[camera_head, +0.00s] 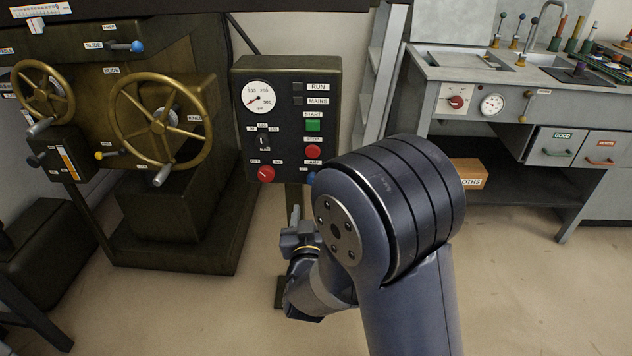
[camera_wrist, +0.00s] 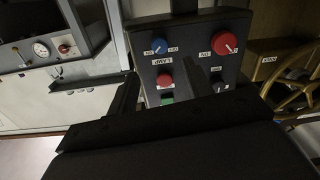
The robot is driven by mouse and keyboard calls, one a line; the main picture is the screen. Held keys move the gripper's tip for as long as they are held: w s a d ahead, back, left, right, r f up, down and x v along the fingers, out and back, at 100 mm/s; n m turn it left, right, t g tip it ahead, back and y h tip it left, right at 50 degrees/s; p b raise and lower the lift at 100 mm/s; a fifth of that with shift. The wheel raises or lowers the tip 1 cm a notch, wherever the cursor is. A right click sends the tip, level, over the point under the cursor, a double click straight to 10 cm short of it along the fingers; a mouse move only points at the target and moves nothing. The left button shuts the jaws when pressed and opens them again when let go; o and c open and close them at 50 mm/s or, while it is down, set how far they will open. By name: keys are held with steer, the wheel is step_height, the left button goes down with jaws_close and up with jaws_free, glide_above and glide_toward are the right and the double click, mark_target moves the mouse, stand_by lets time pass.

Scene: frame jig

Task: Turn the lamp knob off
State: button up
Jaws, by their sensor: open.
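My gripper (camera_head: 296,215) is in front of and below the panel. In the wrist view my gripper (camera_wrist: 161,70) is open and empty, its fingers spread toward the panel, apart from the knob.
Near the lamp knob are a red button (camera_head: 312,152), a green START button (camera_head: 313,125), a red knob (camera_head: 266,174) and a black selector (camera_head: 262,142). A brass handwheel (camera_head: 204,152) stands left of the panel. A workbench (camera_head: 470,66) stands at the right; open floor lies in front.

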steer(key=w+b, duration=0.2)
steer(key=w, duration=0.8)
steer(key=c, duration=1)
steer(key=shift+n+p, duration=0.35)
steer(key=shift+n, duration=0.05)
steer(key=shift+n+h+p, duration=0.3)
steer(key=shift+n+p, duration=4.35)
steer(key=shift+n, duration=3.65)
